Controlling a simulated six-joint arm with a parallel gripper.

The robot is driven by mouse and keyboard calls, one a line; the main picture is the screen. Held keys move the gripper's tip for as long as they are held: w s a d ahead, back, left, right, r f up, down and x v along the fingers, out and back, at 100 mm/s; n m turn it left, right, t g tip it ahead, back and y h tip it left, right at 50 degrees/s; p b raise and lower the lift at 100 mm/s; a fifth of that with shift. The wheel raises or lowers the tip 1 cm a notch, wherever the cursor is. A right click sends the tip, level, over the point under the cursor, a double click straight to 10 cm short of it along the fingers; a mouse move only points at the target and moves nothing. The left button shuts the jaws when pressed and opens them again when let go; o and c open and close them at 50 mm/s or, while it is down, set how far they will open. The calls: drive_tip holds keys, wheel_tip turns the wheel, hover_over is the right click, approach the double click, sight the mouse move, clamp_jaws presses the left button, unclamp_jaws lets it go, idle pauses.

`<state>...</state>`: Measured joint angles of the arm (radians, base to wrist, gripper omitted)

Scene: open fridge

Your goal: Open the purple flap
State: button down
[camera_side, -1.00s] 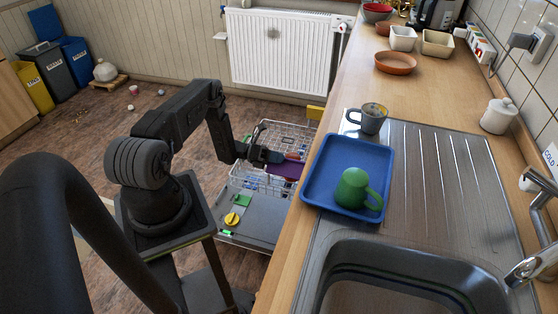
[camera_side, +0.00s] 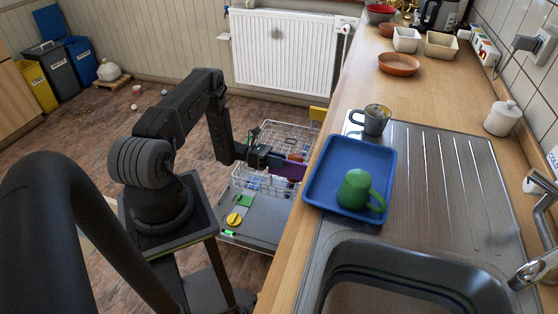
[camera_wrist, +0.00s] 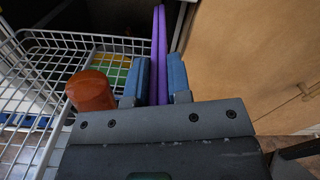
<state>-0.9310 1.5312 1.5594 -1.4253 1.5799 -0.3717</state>
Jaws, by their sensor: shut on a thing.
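The purple flap (camera_wrist: 161,28) is a thin panel, seen nearly edge-on in the wrist view. In the side view its face (camera_side: 288,170) shows beside the white wire rack, close to the counter edge. My gripper (camera_wrist: 159,70) has its two blue fingers on either side of the flap and is shut on it. In the side view my gripper (camera_side: 270,159) reaches in from the left, and the fingertips are too small to make out clearly there.
An orange-brown rounded thing (camera_wrist: 90,90) is close left of my fingers, by the white wire rack (camera_wrist: 52,80). A wooden panel (camera_wrist: 250,60) stands to the right. The counter carries a blue tray (camera_side: 322,192).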

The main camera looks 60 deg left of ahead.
drive_tip(key=shift+d+f, duration=0.1)
drive_tip(key=shift+f, duration=0.05)
drive_tip(key=c, duration=1.2)
unclamp_jaws()
drive_tip(key=shift+c, duration=0.2)
drive_tip(key=s+a+r, duration=0.3)
drive_tip(key=r, duration=0.4)
drive_tip(key=shift+s+a, duration=0.3)
drive_tip(key=shift+r, duration=0.1)
